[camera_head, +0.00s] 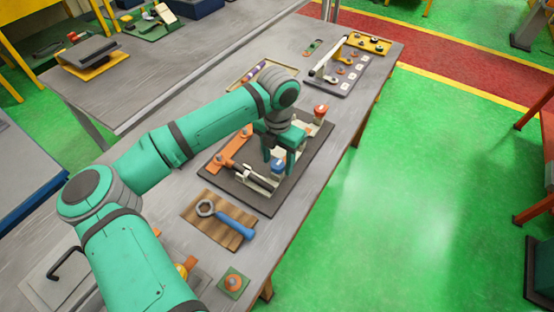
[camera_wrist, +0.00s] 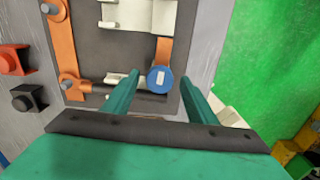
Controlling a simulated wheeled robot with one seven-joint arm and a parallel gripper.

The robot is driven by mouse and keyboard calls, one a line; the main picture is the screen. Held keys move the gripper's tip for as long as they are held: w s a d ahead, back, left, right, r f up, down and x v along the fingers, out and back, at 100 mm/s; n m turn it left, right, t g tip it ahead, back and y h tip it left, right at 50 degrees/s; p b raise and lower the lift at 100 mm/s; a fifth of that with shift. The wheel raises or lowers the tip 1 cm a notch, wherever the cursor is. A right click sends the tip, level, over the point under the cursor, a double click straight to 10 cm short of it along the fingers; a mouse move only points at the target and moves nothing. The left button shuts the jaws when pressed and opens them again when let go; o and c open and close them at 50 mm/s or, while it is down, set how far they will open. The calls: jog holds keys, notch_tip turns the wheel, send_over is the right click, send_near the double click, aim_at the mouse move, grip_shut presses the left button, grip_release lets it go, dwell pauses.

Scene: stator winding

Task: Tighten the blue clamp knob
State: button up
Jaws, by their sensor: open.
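The blue clamp knob (camera_head: 278,165) sits on the fixture on the dark base plate (camera_head: 263,205). In the wrist view the knob (camera_wrist: 160,79) is round, with a small pale mark on its top. My gripper (camera_head: 280,162) is over the fixture, very near the knob, and green like my arm. In the wrist view its two fingers (camera_wrist: 162,82) are apart, one to each side of the knob. Nothing is seen held between them. I cannot tell whether either finger touches the knob. My gripper hides part of the fixture in the head view.
An orange bracket (camera_head: 232,150) and a red knob (camera_head: 320,110) are on the same fixture. A blue-handled wrench (camera_head: 235,227) lies on a wooden board in front. A panel with several small parts (camera_head: 345,70) is farther back. The table's right edge is close to the fixture.

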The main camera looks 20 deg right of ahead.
jog(key=shift+c, duration=0.3)
jog(key=c, duration=1)
jog(key=shift+a, duration=0.15)
jog(key=shift+w, duration=0.1)
